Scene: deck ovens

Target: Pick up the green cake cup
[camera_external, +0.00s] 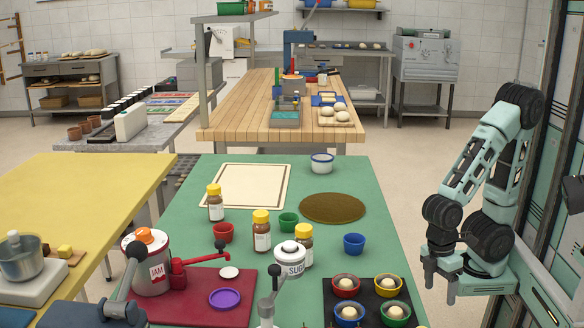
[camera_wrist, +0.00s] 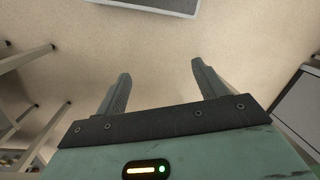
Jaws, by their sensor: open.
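A small green cake cup (camera_external: 288,222) stands on the green table, just right of a brown bottle with a yellow cap and behind the sugar jar. Another green cup (camera_external: 395,313) with a pale ball of dough in it sits on the dark tray at the front right. My gripper (camera_external: 440,287) hangs off the right side of the table, well away from both green cups. In the wrist view my gripper (camera_wrist: 160,85) is open and empty, with bare floor beyond its two fingers. No cup shows in the wrist view.
A red cup (camera_external: 223,232), a blue cup (camera_external: 354,244) and brown yellow-capped bottles (camera_external: 262,232) stand near the green cup. The sugar jar (camera_external: 291,256) is in front. A brown round mat (camera_external: 332,208) and a cream board (camera_external: 243,186) lie behind.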

